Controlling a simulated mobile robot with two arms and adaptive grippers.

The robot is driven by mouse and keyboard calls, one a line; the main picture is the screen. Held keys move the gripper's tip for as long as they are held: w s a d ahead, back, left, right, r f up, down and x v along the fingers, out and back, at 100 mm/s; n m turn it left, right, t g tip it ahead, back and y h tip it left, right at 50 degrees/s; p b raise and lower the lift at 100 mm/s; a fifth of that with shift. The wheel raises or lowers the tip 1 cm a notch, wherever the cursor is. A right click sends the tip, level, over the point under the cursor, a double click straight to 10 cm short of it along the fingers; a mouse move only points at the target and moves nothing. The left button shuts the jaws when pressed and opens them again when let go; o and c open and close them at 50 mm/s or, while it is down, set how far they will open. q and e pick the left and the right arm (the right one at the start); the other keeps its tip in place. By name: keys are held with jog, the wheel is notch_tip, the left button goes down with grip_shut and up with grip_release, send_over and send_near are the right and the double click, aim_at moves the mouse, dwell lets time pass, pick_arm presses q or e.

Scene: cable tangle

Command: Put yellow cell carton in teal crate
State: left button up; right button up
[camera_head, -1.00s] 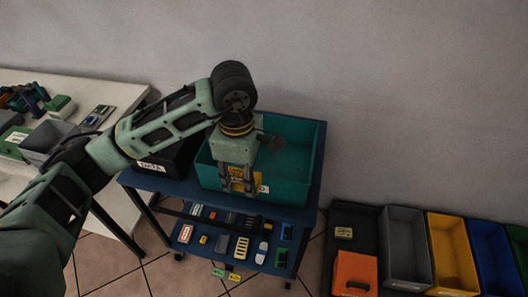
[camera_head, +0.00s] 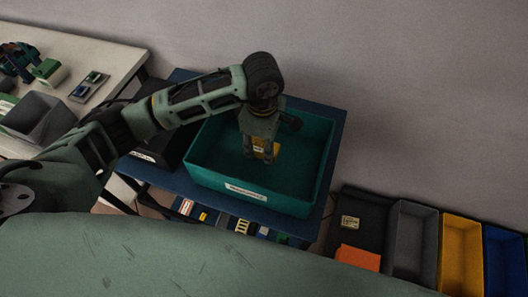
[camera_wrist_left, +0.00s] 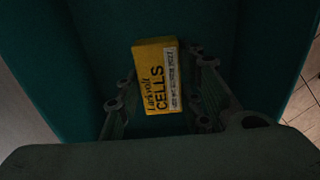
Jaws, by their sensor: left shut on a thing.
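The yellow cell carton (camera_head: 271,152) is between the fingers of my left gripper (camera_head: 262,156), which is shut on it. In the left wrist view the carton (camera_wrist_left: 158,76) shows its "CELLS" label between the fingers, with teal surfaces around it. The teal crate (camera_head: 225,182) stands on the blue cart top with a white label on its front wall. The gripper and carton appear within the crate's opening in the head view. I cannot tell whether the carton touches the crate floor. My right gripper is not seen.
A black bin (camera_head: 150,146) stands left of the crate on the blue cart top (camera_head: 327,150). Small items lie on the shelf below. A grey bin (camera_head: 408,235) and a yellow bin (camera_head: 460,250) stand at the right. A white table (camera_head: 95,50) is at the left.

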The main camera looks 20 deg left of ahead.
aim_at(263, 162)
pick_arm(q)
jog(key=shift+f, duration=0.9)
notch_tip(263, 162, down, 4)
jog(key=shift+r+p, duration=0.1)
jog(key=shift+p, duration=0.45)
jog(key=shift+f+b, duration=0.2)
jog(key=shift+b, duration=0.1)
jog(key=o, duration=1)
jog(key=shift+o, duration=1)
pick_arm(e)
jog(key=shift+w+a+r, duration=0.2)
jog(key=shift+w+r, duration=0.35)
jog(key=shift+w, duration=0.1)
pick_arm(q)
jog(key=shift+r, duration=0.15)
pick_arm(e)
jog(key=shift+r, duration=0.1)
